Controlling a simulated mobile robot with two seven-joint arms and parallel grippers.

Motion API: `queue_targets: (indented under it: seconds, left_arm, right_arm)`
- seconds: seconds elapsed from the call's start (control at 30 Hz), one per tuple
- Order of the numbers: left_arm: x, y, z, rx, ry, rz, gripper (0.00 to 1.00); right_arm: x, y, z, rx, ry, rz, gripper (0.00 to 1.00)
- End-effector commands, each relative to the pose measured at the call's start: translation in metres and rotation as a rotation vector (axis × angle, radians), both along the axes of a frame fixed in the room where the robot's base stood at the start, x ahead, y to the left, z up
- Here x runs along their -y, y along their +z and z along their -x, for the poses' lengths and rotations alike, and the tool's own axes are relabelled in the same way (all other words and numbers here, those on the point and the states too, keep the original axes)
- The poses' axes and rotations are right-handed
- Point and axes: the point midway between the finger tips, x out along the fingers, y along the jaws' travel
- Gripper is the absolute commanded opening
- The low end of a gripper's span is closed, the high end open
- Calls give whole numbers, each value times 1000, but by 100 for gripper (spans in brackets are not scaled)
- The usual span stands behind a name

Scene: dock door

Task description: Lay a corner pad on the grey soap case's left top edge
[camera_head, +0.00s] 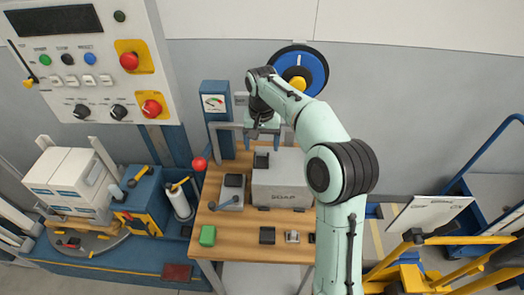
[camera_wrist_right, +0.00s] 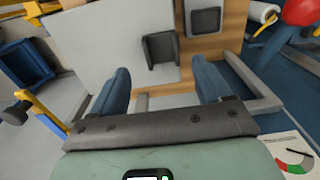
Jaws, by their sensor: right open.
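The grey soap case (camera_head: 282,186), marked SOAP, stands on the wooden table. A dark corner pad (camera_head: 262,159) sits at its left top edge, toward the back; the right wrist view shows this pad (camera_wrist_right: 161,58) at the case's edge, beside the bare wood. My right gripper (camera_head: 263,130) is above and behind the pad. In the right wrist view its blue fingers (camera_wrist_right: 160,92) are apart with nothing between them, and the pad lies beyond their tips. My right arm hides the case's right side. My left gripper is not in view.
On the table (camera_head: 237,246) are a grey device with a dark top (camera_head: 233,187), a green block (camera_head: 207,235), a dark block (camera_head: 267,235) and a small metal piece (camera_head: 292,237). A red knob (camera_head: 199,163) and a gauge post (camera_head: 216,110) stand near the table's left and back.

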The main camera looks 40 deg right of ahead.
Motion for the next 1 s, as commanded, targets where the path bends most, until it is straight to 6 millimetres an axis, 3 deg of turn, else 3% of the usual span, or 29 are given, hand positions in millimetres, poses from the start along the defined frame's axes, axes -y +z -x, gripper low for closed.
queue_targets:
  seconds: [0.03,0.1,0.33,1.0]
  left_arm:
    - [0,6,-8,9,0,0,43]
    - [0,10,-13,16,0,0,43]
    - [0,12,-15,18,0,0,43]
    - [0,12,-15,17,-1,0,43]
  right_arm:
    - [0,16,-3,9,0,1,78]
    - [0,30,-3,7,0,1,78]
    - [0,57,-1,2,0,1,78]
    - [0,62,0,-1,0,-1,78]
